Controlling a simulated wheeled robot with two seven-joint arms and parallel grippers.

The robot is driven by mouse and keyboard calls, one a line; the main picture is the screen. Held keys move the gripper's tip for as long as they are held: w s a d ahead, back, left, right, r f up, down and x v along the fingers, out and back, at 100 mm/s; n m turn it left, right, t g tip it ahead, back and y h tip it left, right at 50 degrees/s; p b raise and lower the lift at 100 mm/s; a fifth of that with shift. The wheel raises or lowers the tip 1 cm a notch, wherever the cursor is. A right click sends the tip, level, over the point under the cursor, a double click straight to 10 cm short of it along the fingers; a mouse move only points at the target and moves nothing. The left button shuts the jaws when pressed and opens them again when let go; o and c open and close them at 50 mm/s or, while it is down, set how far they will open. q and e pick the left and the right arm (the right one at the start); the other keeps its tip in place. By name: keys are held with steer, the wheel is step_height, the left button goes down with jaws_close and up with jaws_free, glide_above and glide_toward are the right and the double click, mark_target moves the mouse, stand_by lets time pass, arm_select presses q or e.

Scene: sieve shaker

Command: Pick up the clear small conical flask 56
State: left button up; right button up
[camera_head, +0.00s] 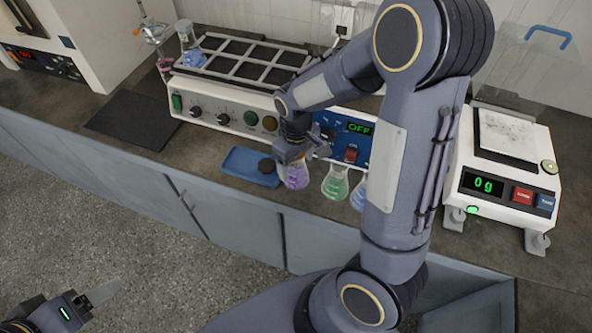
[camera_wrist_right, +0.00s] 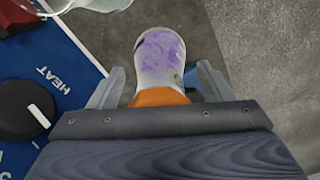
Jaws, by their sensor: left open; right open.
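A small clear conical flask with purple contents (camera_head: 296,176) stands on the bench in front of the shaker. No number is readable on it. My right gripper (camera_head: 291,152) is over this flask, pointing down. In the right wrist view the purple flask (camera_wrist_right: 161,55) lies between the spread fingers of my right gripper (camera_wrist_right: 160,85), with a gap on each side. An orange band shows below the flask there. A green flask (camera_head: 335,182) and a blue flask (camera_head: 357,196), partly behind my arm, stand to the right. My left gripper (camera_head: 92,298) is low at left, away from the bench.
A blue tray (camera_head: 240,165) with a dark round object lies just left of the purple flask. The shaker (camera_head: 225,112) stands behind, carrying another blue flask (camera_head: 193,58). A balance (camera_head: 505,180) is at right. A dark mat (camera_head: 132,120) lies at left.

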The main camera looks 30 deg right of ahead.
steer(key=shift+f, duration=0.25)
jaws_close()
stand_by(0.3)
